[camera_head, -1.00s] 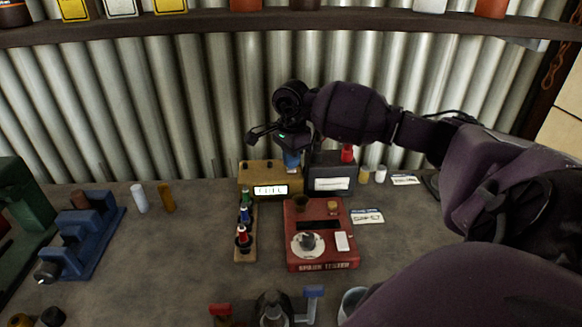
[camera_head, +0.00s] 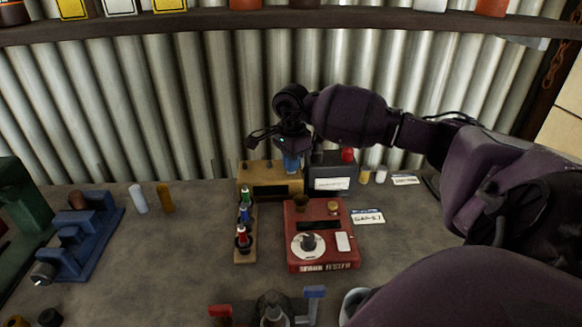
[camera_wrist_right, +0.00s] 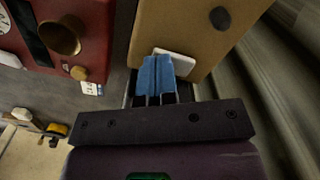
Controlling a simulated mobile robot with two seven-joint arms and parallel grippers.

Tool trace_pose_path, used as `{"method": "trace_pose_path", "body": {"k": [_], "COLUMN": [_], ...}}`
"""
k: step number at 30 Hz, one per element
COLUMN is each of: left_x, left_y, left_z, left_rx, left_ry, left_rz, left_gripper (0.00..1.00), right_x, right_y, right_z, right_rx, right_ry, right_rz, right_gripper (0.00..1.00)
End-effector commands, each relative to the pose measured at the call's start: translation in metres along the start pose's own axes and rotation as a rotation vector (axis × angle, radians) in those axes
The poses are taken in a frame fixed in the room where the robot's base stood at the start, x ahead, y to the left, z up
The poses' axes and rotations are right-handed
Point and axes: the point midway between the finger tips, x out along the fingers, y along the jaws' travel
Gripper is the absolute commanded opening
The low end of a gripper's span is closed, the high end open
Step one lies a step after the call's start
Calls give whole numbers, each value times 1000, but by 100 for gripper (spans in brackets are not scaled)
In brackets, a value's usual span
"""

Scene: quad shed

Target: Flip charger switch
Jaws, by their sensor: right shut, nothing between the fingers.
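The charger (camera_head: 257,178) is a tan box at the back of the bench, against the corrugated wall. Its front display (camera_head: 271,191) is dark. My right gripper (camera_head: 291,165) points down at the right end of the charger. In the right wrist view, its blue fingers (camera_wrist_right: 157,75) are shut with nothing between them. They lie over a white switch plate (camera_wrist_right: 181,61) on the tan charger (camera_wrist_right: 185,25), partly hiding it. I cannot tell whether they touch the switch. My left gripper is not in view.
A dark grey box (camera_head: 340,171) stands right of the charger. In front are a red tester (camera_head: 327,253) with a dial and a wooden rack (camera_head: 245,257) of small coloured parts. A blue tool (camera_head: 90,245) stands at left. The bench between is mostly clear.

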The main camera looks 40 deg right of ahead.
Motion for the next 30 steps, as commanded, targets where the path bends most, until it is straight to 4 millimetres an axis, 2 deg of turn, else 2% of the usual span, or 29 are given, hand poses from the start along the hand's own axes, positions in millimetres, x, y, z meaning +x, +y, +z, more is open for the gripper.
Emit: {"method": "trace_pose_path", "body": {"k": [3, 10, 30], "left_x": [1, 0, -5], "left_y": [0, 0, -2], "left_z": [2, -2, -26], "left_rx": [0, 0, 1], "left_ry": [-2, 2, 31], "left_rz": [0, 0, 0], "left_gripper": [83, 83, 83], "right_x": [4, 0, -45], "right_y": [1, 1, 0], "right_z": [0, 0, 0], "right_rx": [0, 0, 0], "right_ry": [0, 0, 1], "right_rz": [4, 4, 0], "right_gripper": [0, 0, 0]}}
